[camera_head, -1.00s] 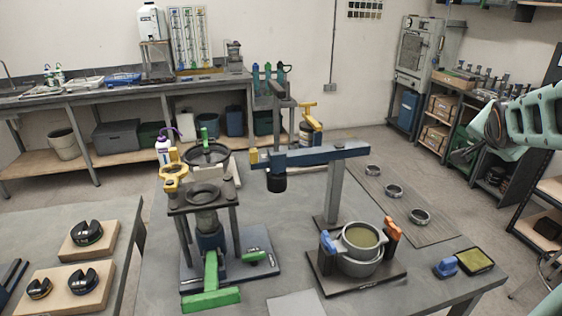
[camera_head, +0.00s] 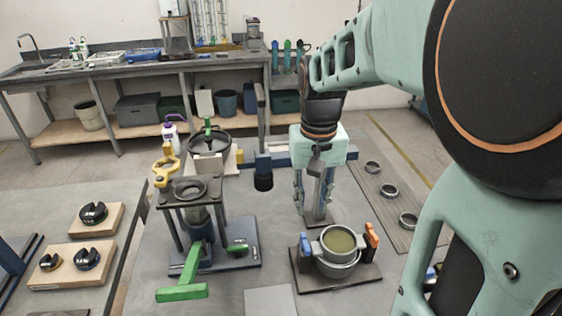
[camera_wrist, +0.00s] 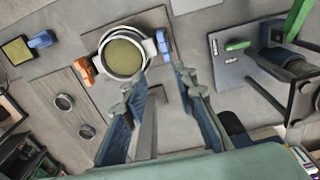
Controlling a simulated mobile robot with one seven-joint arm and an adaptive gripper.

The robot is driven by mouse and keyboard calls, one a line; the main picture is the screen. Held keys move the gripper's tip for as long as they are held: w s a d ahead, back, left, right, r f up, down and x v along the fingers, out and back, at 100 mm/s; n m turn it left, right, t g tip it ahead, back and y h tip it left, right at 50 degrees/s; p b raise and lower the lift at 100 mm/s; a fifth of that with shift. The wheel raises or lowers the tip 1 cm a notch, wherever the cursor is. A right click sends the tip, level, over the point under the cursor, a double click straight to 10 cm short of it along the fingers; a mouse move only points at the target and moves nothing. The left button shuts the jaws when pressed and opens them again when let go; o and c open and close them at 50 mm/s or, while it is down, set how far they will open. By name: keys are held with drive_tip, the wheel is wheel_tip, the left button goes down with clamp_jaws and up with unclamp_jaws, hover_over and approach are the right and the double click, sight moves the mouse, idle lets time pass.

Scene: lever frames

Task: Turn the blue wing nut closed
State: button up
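The blue wing nut (camera_head: 305,243) stands at the left side of a round grey pot (camera_head: 338,262) with an olive-coloured top, on a dark base plate (camera_head: 318,284). An orange wing nut (camera_head: 372,235) is on the pot's right side. In the wrist view the blue wing nut (camera_wrist: 162,44) is at the upper middle and the orange one (camera_wrist: 85,70) is left of the pot. My gripper (camera_head: 313,205) points down behind and above the pot. Its two fingers are spread, with nothing between them, and it is apart from the blue wing nut.
A post stand (camera_head: 275,160) with a blue crossbar is beside and partly behind my gripper. A press with a green handle (camera_head: 190,275) stands to the left. Metal rings (camera_head: 408,219) lie on a mat at right. The table's front middle holds a flat grey plate (camera_head: 270,300).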

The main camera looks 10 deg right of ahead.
sight(305, 242)
drive_tip(key=f, duration=0.7)
drive_tip(key=a+f, duration=0.1)
drive_tip(key=f, duration=0.2)
drive_tip(key=shift+s+f, duration=0.35)
drive_tip(key=shift+f, duration=0.05)
drive_tip(key=shift+c, duration=0.2)
clamp_jaws()
